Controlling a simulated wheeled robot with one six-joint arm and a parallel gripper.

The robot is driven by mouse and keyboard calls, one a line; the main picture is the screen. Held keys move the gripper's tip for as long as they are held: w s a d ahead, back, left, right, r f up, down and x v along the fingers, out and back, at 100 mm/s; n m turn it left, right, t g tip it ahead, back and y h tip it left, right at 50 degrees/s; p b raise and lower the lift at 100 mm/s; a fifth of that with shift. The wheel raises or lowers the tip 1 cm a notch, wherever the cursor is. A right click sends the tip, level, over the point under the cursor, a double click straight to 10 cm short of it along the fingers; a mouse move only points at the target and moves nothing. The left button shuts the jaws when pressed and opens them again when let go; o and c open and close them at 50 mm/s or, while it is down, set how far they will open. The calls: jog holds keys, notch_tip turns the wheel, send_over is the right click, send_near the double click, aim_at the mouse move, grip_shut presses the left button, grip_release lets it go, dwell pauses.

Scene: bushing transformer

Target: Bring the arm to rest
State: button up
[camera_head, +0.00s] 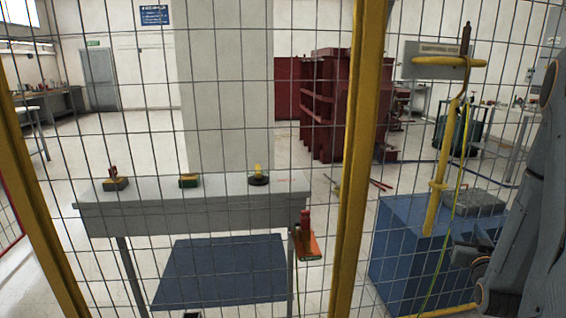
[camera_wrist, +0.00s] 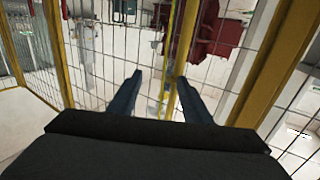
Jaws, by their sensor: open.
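My gripper (camera_wrist: 158,82) shows in the wrist view with its two blue-grey fingers apart and nothing between them. In the head view my arm (camera_head: 528,205) is folded along the right edge.
A mesh fence with yellow posts (camera_head: 357,160) stands in front of me.

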jog(key=a+f+n+g+y, duration=0.3)
jog(key=a+g, duration=0.4)
jog(key=a, duration=1.2)
jog(key=s+a+r+n+g+y, duration=0.1)
jog(key=s+a+g+y, duration=0.2)
jog(key=s+a+g, duration=0.5)
jog(key=s+a, duration=0.9)
jog(key=s, duration=0.4)
jog(key=shift+a+r+g+y, duration=0.25)
jog(key=shift+r+g+y, duration=0.05)
jog(key=shift+r+g, duration=0.1)
dwell(0.5)
